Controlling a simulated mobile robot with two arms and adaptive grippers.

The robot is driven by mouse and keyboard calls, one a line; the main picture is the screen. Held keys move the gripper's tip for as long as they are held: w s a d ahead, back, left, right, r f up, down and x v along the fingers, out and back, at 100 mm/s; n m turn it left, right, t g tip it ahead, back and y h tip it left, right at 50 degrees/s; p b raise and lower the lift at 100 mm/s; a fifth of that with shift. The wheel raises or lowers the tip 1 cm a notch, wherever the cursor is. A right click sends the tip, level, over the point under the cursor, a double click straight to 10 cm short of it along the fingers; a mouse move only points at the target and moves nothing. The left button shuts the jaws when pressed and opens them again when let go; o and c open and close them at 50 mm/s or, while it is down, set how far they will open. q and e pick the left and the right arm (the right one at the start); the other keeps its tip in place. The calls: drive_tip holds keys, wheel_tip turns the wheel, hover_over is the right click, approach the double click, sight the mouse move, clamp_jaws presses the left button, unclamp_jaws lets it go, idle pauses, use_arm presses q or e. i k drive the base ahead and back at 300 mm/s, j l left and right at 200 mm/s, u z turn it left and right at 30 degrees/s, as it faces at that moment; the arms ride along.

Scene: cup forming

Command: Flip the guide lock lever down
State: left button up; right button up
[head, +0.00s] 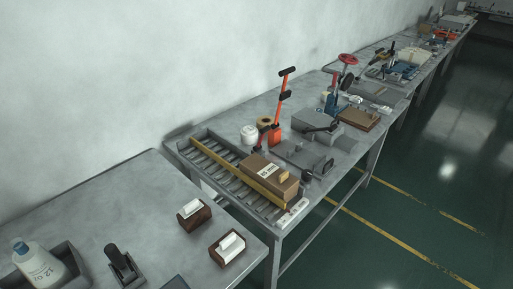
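Neither of my grippers shows in the head view. A yellow guide bar (249,179) lies along the roller conveyor (197,159), beside a brown carton (267,171). An orange tool (282,108) with black grips stands tall and upright behind the carton. A small white block (291,213) sits at the conveyor's near right end. I cannot tell for certain which part is the guide lock lever; any small lever at the guide is too small to make out.
The near grey table (135,195) carries a white bottle (38,262) in a grey tray, a black upright tool (118,260) and two brown boxes with white tops (193,213) (230,247). Further tables with equipment run to the back right. The green floor (425,205) is clear.

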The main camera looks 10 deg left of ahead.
sight(263, 130)
drive_tip(key=k+j, duration=1.05)
drive_tip(key=u, duration=0.45)
drive_tip(key=i+l+u, duration=0.25)
drive_tip(key=l, duration=0.25)
drive_tip(key=l+u, duration=0.25)
drive_tip(key=l, duration=0.25)
drive_tip(key=i+l+u, duration=0.1)
drive_tip(key=l+u, duration=0.2)
drive_tip(key=l, duration=1)
drive_tip(key=i+l, duration=0.15)
drive_tip(key=l, duration=0.6)
